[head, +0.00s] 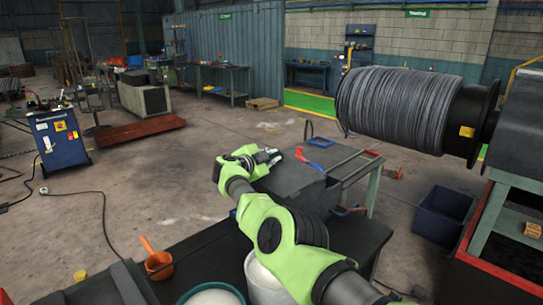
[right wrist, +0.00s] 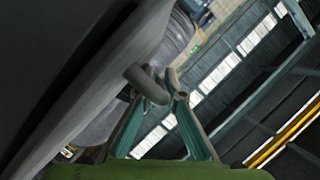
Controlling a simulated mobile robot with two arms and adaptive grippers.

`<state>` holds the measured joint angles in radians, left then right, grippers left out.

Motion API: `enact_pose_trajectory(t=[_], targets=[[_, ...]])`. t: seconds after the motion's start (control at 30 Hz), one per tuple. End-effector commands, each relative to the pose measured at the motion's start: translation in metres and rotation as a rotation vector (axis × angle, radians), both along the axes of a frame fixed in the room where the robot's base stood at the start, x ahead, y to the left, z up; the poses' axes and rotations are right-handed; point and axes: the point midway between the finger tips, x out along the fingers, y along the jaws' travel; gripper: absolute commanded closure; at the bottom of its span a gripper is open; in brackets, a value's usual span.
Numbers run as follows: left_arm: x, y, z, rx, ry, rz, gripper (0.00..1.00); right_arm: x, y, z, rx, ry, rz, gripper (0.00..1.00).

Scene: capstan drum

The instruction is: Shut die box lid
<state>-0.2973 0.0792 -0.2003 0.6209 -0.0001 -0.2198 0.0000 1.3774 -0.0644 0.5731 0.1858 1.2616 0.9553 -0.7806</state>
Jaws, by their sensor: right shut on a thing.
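The die box (head: 315,192) looks like a dark grey box at the near edge of a green-legged bench, partly hidden by my right arm. I cannot make out its lid clearly in the head view. My right gripper (head: 272,157) is at the far left corner of this dark box and bench. In the right wrist view, the right gripper (right wrist: 172,90) is shut on a grey rounded handle (right wrist: 147,84). The handle sticks out from a large dark grey panel (right wrist: 70,60), which may be the lid. My left gripper is not in view.
A red and blue tool (head: 308,158) lies on the bench, near a blue frame (head: 321,142). A large cable drum (head: 405,108) stands at the right. A dark blue bin (head: 444,215) is on the floor below it. The floor left of the bench is open.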

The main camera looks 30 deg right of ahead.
Motion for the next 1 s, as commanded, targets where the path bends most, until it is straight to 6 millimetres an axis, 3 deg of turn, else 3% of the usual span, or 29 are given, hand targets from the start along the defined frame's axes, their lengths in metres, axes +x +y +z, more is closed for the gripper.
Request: enact_pose_trajectory(t=[0.6, 0.63, 0.67, 1.0], targets=[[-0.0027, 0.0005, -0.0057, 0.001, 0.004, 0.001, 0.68, -0.0025, -0.0045, -0.0028, -0.017, 0.037, -0.004, 1.0], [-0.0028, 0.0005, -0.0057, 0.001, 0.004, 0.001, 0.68, -0.0025, -0.0045, -0.0029, -0.017, 0.037, -0.004, 0.86], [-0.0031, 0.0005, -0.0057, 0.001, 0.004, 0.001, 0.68, -0.0025, -0.0045, -0.003, -0.018, 0.037, -0.005, 0.84], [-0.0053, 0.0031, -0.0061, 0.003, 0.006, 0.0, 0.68, -0.0023, -0.0027, -0.0049, -0.014, 0.038, -0.003, 0.84]])
